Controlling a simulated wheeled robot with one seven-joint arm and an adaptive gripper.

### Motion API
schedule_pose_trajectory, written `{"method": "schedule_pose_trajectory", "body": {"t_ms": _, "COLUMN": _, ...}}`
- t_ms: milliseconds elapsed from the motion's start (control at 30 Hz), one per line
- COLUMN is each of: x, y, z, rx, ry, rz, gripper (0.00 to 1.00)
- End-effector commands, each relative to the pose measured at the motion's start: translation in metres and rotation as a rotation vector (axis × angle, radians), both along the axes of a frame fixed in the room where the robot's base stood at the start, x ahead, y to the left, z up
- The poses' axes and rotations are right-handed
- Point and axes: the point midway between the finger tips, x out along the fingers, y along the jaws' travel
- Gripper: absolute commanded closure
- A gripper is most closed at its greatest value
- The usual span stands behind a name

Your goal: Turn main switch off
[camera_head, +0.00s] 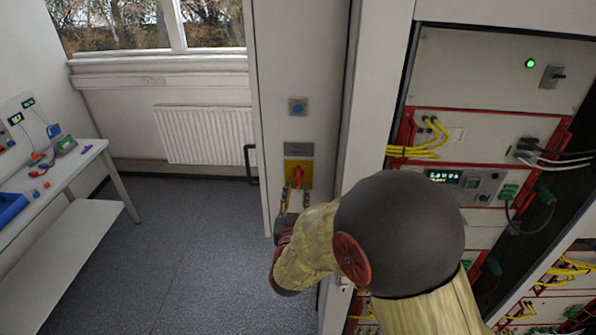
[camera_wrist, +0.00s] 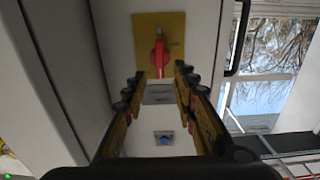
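The main switch is a red rotary handle (camera_head: 298,175) on a yellow plate (camera_head: 306,172), mounted on the narrow light-grey cabinet side. In the wrist view, the red handle (camera_wrist: 159,58) looks upright in the picture on its yellow plate (camera_wrist: 176,28). My gripper (camera_head: 296,191) is just below the switch in the head view. In the wrist view, my gripper (camera_wrist: 159,74) is open, with one finger on each side of the handle's line. Nothing shows between the fingertips, and they look short of the handle. I cannot tell the exact distance.
A blue button (camera_head: 298,107) and a grey label (camera_head: 299,149) are above the switch in the head view. A black door handle (camera_head: 251,165) is to the left. Racks with yellow cables (camera_head: 428,140) are on the right. A bench (camera_head: 73,168) stands left; floor between is clear.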

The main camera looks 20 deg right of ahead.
Motion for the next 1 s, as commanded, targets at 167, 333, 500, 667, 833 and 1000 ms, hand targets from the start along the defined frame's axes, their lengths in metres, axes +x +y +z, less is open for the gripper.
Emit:
{"method": "schedule_pose_trajectory", "body": {"t_ms": 167, "x": 0.025, "y": -0.009, "z": 0.0, "rx": 0.0, "ry": 0.001, "rz": -0.003, "gripper": 0.72}}
{"method": "schedule_pose_trajectory", "body": {"t_ms": 333, "x": 0.049, "y": -0.017, "z": 0.001, "rx": 0.0, "ry": 0.001, "rz": -0.002, "gripper": 0.72}}
{"method": "schedule_pose_trajectory", "body": {"t_ms": 500, "x": 0.064, "y": -0.021, "z": 0.0, "rx": 0.001, "ry": 0.001, "rz": 0.0, "gripper": 0.72}}
{"method": "schedule_pose_trajectory", "body": {"t_ms": 667, "x": 0.069, "y": -0.023, "z": 0.0, "rx": 0.002, "ry": -0.001, "rz": 0.001, "gripper": 0.72}}
{"method": "schedule_pose_trajectory", "body": {"t_ms": 833, "x": 0.069, "y": -0.022, "z": 0.0, "rx": 0.001, "ry": 0.0, "rz": 0.001, "gripper": 0.72}}
{"method": "schedule_pose_trajectory", "body": {"t_ms": 1000, "x": 0.069, "y": -0.022, "z": 0.0, "rx": 0.002, "ry": -0.001, "rz": 0.001, "gripper": 0.8}}
